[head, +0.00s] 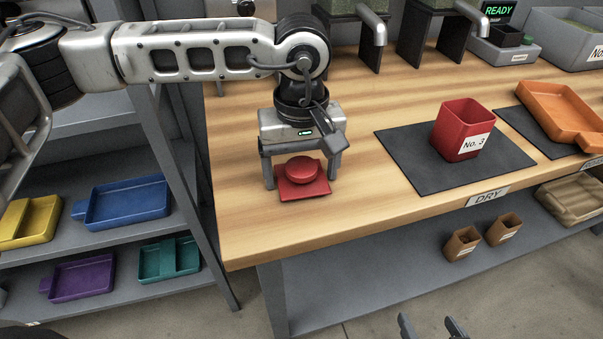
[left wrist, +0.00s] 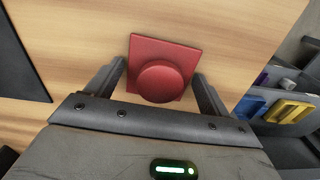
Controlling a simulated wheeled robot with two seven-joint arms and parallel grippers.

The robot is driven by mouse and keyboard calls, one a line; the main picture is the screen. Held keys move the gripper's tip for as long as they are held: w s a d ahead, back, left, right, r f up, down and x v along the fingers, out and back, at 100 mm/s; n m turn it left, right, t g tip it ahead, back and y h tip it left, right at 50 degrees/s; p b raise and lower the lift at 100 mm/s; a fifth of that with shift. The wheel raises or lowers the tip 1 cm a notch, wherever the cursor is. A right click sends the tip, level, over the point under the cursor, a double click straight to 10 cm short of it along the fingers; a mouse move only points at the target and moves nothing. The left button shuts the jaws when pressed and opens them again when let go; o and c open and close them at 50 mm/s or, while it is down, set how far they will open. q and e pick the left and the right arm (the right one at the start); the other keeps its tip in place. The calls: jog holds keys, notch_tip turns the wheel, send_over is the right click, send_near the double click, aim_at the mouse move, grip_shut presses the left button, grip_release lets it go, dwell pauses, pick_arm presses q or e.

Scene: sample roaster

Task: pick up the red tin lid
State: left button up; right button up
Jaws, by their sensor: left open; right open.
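The red tin lid (head: 303,172) is a flat square plate with a round raised knob, lying on the wooden bench near its left end. It also shows in the left wrist view (left wrist: 160,75). My left gripper (head: 301,183) is open above the lid, with one finger on each side of it, pointing down. In the left wrist view the knob sits between the two fingers, with a gap on each side. The red tin (head: 459,130), labelled No. 3, stands upright and open on a dark mat. My right gripper (head: 432,326) is open and empty at the bottom edge.
The dark mat (head: 408,166) lies right of the lid on the wooden bench (head: 345,225). An orange tray (head: 556,105) lies at the right, and grey machines stand behind. Shelves at the left hold a blue tray (head: 125,202) and other coloured trays. Bare wood surrounds the lid.

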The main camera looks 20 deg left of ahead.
pick_arm(q)
jog(key=c, duration=0.7)
